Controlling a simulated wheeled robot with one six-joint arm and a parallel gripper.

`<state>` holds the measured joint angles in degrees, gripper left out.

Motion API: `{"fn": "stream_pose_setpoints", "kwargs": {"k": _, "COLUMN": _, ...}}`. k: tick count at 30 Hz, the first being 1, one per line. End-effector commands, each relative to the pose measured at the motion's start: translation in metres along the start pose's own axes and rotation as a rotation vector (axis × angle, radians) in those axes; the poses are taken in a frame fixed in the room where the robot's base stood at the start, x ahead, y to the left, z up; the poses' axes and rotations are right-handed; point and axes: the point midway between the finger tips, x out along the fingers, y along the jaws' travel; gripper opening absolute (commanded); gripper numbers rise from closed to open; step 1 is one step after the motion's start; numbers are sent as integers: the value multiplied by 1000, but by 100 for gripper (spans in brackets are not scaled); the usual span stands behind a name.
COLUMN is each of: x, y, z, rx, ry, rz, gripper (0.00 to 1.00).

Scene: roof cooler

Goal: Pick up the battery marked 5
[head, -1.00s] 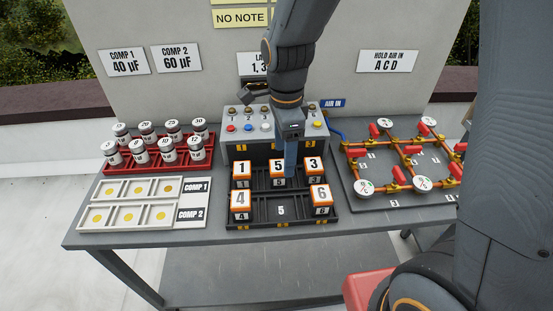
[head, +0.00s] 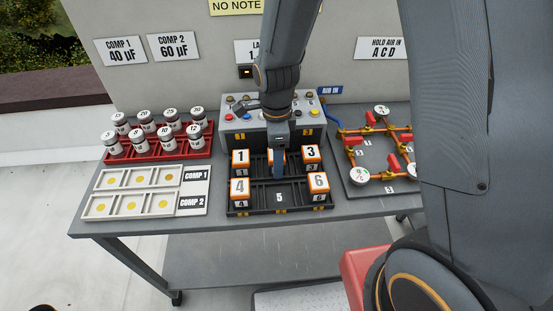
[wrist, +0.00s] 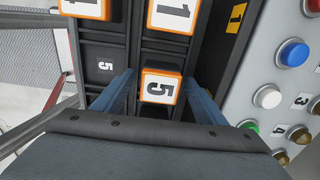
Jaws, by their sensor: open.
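The battery marked 5 (wrist: 160,88), white-topped with orange edges, stands in the back middle slot of the black battery rack (head: 280,211). In the wrist view it lies between the two blue fingers of my gripper (wrist: 157,77), with a visible gap to the fingers. The gripper is open and holds nothing. In the head view my gripper (head: 279,165) points down over that slot and mostly hides this battery. How deep the fingertips reach beside it is hard to tell.
Batteries 1 (head: 240,157) and 3 (head: 312,153) flank it; 4 (head: 239,187) and 6 (head: 319,182) stand in front. The front middle slot marked 5 is empty. A button box (head: 238,127) rises close behind. Capacitors (head: 140,143) stand left, copper pipes (head: 372,129) right.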

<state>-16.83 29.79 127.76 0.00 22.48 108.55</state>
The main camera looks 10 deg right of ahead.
Motion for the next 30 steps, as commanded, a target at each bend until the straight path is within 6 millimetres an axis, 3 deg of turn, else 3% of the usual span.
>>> {"fn": "stream_pose_setpoints", "kwargs": {"k": 11, "x": 7, "y": 0, "z": 0, "rx": 0, "ry": 0, "rz": -1, "gripper": 64}}
{"fn": "stream_pose_setpoints", "kwargs": {"k": 20, "x": 7, "y": 0, "z": 0, "rx": 0, "ry": 0, "rz": -1, "gripper": 13}}
{"fn": "stream_pose_setpoints", "kwargs": {"k": 30, "x": 4, "y": 0, "z": 0, "rx": 0, "ry": 0, "rz": -1, "gripper": 12}}
